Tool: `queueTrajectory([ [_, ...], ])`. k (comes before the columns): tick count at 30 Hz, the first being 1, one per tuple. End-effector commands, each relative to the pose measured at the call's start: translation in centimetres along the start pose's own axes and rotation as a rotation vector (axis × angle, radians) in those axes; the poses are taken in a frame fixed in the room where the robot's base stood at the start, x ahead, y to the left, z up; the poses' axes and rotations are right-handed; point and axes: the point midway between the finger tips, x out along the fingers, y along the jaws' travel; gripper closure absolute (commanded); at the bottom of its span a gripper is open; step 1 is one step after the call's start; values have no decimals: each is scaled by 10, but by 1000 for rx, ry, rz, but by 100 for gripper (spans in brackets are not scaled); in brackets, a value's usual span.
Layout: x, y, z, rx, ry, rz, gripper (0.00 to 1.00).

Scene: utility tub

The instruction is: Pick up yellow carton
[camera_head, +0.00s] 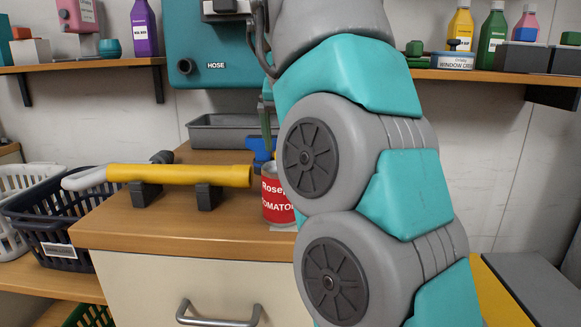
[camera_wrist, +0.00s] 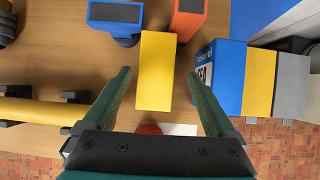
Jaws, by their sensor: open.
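The yellow carton (camera_wrist: 157,72) is an upright-looking plain yellow block in the middle of the wrist view. My gripper (camera_wrist: 160,76) is open, with one green finger to each side of the carton and visible gaps between. The view is from above, so I cannot tell how far the fingertips are above or beside it. In the head view my arm hides the carton, and only a sliver of my gripper shows behind the arm.
Blue (camera_wrist: 116,18) and orange (camera_wrist: 187,18) items stand close behind the carton; a blue box (camera_wrist: 220,75) is to its right. A red tomato can (camera_head: 275,200) and a yellow tube (camera_head: 180,175) on black supports are on the wooden counter (camera_head: 160,230). A grey tray (camera_head: 225,132) lies behind.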

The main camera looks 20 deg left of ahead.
Motion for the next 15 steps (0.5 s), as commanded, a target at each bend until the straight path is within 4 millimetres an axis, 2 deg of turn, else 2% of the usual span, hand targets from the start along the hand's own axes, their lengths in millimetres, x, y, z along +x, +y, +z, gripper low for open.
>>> queueTrajectory([
  [15,19,1,-3,-1,9,-8,9],
])
